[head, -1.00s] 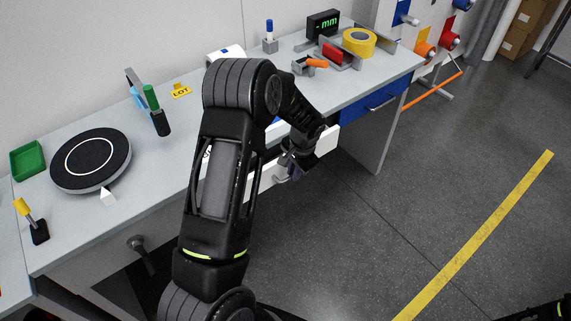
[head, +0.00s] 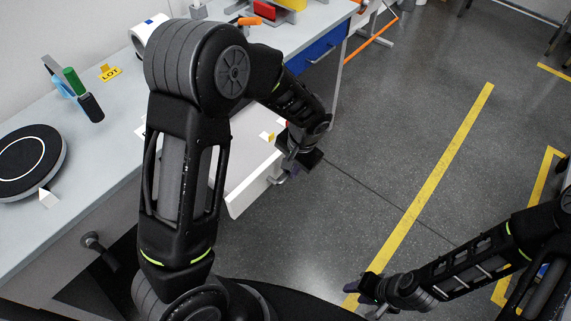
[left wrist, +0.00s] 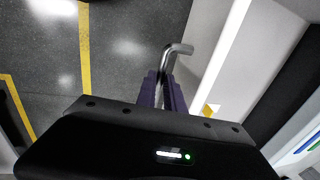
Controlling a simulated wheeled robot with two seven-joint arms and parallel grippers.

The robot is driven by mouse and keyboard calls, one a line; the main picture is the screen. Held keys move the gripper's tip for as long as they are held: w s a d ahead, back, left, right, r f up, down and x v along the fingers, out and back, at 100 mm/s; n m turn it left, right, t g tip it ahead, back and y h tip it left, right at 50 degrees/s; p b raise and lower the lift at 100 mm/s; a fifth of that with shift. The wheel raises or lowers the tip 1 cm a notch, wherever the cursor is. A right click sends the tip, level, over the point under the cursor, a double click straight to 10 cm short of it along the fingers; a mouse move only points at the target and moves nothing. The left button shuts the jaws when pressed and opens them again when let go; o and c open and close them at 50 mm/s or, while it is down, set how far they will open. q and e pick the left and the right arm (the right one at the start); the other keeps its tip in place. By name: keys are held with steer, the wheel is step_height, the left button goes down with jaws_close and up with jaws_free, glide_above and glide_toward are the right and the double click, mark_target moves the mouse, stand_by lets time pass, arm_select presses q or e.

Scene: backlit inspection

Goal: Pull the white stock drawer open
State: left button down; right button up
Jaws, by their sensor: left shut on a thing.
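The white stock drawer (head: 238,202) stands well out from under the bench, and its inside shows in the head view. Its white front edge also shows in the left wrist view (left wrist: 226,50). My left gripper (head: 284,177) is at the drawer front. In the left wrist view its two purple fingers (left wrist: 165,88) are shut on the bent metal drawer handle (left wrist: 176,50). My left arm hides part of the drawer. My right gripper (head: 366,294) is low over the floor at the lower right, apart from the drawer; its fingers are too small to read.
A small yellow-and-white item (head: 268,136) lies in the drawer. A blue drawer (head: 318,50) is shut to the right. The floor right of the drawer is clear.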

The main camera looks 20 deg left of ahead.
arm_select(q)
steer(key=c, duration=1.5)
jaws_free()
steer(key=shift+o, duration=0.2)
steer(key=shift+r, duration=0.1)
step_height(320, 180, up, 8)
steer(key=d, duration=0.1)
steer(key=shift+s+d+f, duration=0.2)
steer(key=shift+f, duration=0.05)
